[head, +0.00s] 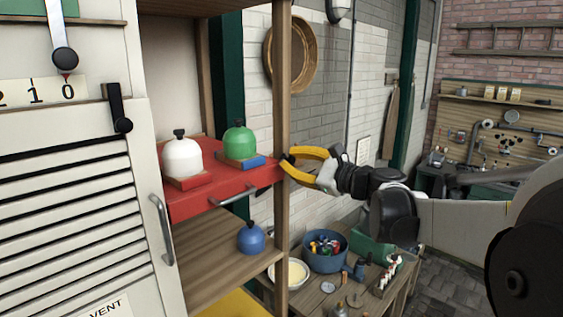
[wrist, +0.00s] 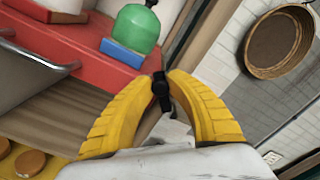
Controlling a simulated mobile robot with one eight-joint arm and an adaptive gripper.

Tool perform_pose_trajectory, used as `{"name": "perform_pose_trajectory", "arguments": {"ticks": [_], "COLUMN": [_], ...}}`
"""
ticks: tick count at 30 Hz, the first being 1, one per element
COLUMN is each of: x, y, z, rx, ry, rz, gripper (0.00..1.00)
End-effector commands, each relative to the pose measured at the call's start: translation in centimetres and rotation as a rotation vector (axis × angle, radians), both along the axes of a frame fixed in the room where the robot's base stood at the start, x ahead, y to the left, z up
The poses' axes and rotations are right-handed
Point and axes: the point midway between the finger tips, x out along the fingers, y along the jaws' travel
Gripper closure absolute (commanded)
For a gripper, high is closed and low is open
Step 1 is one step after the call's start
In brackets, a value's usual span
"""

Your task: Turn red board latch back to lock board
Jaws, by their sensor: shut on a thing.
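The red board (head: 225,195) is a shelf with a metal bar handle (head: 238,195) on its front edge; it also shows in the wrist view (wrist: 75,45). A small black latch (wrist: 161,90) is on the wooden post at the board's right end. My gripper (head: 288,160) has yellow fingers and is shut on this latch, its tips on either side of the black piece in the wrist view. The fingers hide part of the latch in the head view, and its exact angle is hard to tell there.
A white bell-shaped piece (head: 182,156) and a green one (head: 239,139) stand on the board. A blue one (head: 251,237) sits on the wooden shelf below. A white louvred door (head: 75,200) is at left. A cluttered bench (head: 325,295) lies below my arm.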

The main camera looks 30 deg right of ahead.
Motion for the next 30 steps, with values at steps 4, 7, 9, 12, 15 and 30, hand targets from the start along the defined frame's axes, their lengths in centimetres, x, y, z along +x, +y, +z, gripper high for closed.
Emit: {"name": "perform_pose_trajectory", "arguments": {"ticks": [4,7,9,12,15,30], "x": [-0.2,-0.3,-0.4,-0.5,-0.5,-0.7], "y": [0.5,0.8,1.0,1.2,1.4,1.7], "z": [-0.7,-1.1,-1.4,-1.8,-2.2,-3.7], "rx": [-0.128,-0.217,-0.28,-0.368,-0.456,-0.772], "ry": [-0.046,-0.079,-0.102,-0.134,-0.166,-0.28], "rz": [0.0,0.0,0.0,0.0,0.0,0.0], "gripper": [1.0,1.0,1.0,1.0,1.0,1.0]}}
